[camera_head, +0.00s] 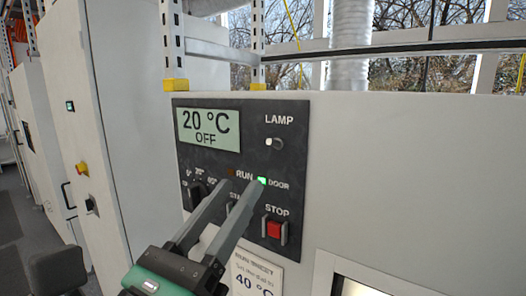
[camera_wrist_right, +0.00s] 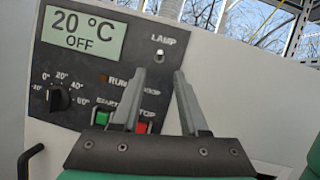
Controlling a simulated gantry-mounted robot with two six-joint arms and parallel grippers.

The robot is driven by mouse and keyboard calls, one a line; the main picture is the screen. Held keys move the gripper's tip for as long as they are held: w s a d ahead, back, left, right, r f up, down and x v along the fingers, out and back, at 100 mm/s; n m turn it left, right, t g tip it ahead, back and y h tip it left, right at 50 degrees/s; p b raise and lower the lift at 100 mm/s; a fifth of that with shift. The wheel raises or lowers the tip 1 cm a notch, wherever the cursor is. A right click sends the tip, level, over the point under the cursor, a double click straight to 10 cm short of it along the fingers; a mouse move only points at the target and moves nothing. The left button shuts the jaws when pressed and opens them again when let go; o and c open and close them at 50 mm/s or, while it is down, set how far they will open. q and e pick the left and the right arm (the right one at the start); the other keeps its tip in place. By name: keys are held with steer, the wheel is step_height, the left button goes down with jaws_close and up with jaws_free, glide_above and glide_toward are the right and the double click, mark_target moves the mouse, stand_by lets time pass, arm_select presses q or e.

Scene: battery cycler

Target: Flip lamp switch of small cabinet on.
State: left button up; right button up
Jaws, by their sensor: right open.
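The small cabinet (camera_head: 420,180) carries a dark control panel (camera_head: 255,115). The lamp switch (camera_head: 273,143), a small light toggle under the word LAMP, sits at the panel's upper right. It also shows in the right wrist view (camera_wrist_right: 159,55); its on or off position is too small to tell. My right gripper (camera_head: 243,187) is open and empty, in front of the panel and lower in the picture than the switch. In the right wrist view its fingertips (camera_wrist_right: 160,72) lie just below the switch, apparently not touching it. My left gripper is not in view.
The display (camera_head: 209,130) reads 20 °C OFF. A green light (camera_head: 262,181) glows by DOOR. The red stop button (camera_head: 273,229) is near my right fingers. The dial (camera_wrist_right: 60,98) and green start button (camera_wrist_right: 102,117) are lower left. The cabinet front right of the panel is clear.

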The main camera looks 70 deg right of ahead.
mark_target(274, 143)
steer(key=p+x, duration=0.2)
steer(key=x, duration=0.8)
steer(key=shift+d+r, duration=0.15)
steer(key=shift+d, duration=0.15)
jaws_close()
